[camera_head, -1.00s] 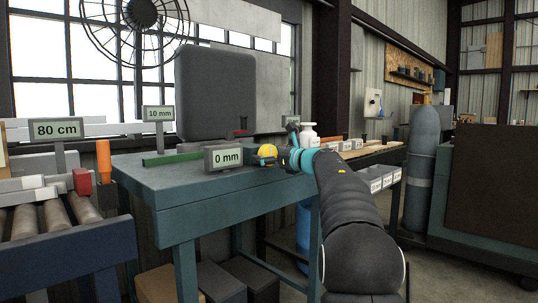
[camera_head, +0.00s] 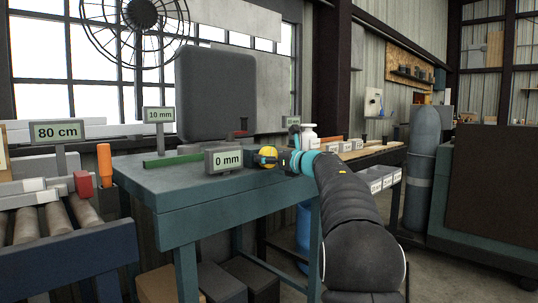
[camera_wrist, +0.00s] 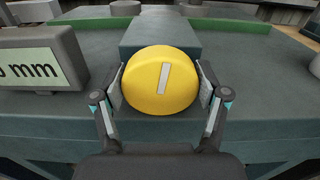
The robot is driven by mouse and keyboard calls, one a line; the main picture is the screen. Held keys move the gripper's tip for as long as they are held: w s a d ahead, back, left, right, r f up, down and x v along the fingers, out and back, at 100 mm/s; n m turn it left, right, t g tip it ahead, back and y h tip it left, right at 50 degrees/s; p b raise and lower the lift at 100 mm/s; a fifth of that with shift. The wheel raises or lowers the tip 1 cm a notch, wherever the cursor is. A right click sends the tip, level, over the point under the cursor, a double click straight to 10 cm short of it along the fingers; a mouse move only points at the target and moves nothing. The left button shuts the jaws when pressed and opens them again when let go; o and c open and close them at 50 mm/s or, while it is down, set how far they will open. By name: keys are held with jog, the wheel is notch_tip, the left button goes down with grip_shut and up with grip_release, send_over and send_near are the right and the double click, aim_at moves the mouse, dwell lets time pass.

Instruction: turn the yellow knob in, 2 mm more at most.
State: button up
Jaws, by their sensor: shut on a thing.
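The yellow knob (camera_wrist: 178,92) is round with a white mark on its face and sits at the front of a grey-green block (camera_wrist: 160,30). In the wrist view the mark stands nearly upright, its top leaning slightly right. My gripper (camera_wrist: 161,85) is shut on the knob, one finger at each side. In the head view the knob (camera_head: 268,157) shows just right of a display reading 0 mm (camera_head: 224,160); my gripper (camera_head: 277,158) reaches it from the right. In the wrist view the display (camera_wrist: 40,62) is partly cut off at left.
The knob's block is on a blue-green bench (camera_head: 190,190). A green bar (camera_head: 172,159) and a sign reading 10 mm (camera_head: 158,115) are behind the display. A large dark box (camera_head: 215,92) stands at the back. A roller conveyor (camera_head: 40,222) is at left.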

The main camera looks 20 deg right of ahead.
jog(key=m+p, duration=0.3)
jog(key=shift+d+r+m, duration=0.1)
jog(key=shift+m, duration=0.3)
jog(key=shift+m+p, duration=0.75)
jog(key=shift+m, duration=0.35)
jog(key=o, duration=1.2)
jog(key=shift+c, duration=0.2)
jog(key=v, duration=1.2)
